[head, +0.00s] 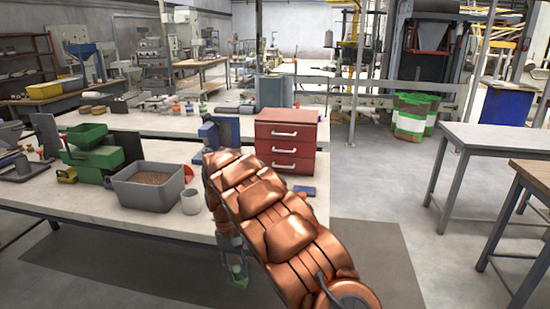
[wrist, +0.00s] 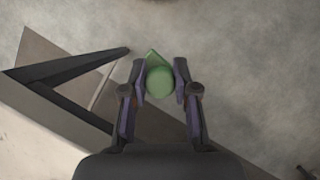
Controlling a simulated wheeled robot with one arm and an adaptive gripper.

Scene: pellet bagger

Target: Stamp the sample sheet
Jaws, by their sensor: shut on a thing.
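My gripper (wrist: 160,78) is shut on a green stamp-like thing, with a finger on each side of its round green knob (wrist: 160,82). A pointed green corner shows beyond the knob. In the head view, the green thing (head: 237,275) hangs low, below my copper arm, in front of the white-topped table (head: 120,223). The wrist view shows grey floor beneath it. A small flat blue thing (head: 304,190) lies at the table's right end, beside the red drawer box (head: 286,140). I cannot make out a sample sheet in either view.
A grey bin of pellets (head: 148,197), a pale cup (head: 191,202) and a green machine (head: 92,152) stand on the table. Dark table legs (wrist: 65,70) show at the wrist view's left. Floor lies open toward the grey table (head: 500,140) at right.

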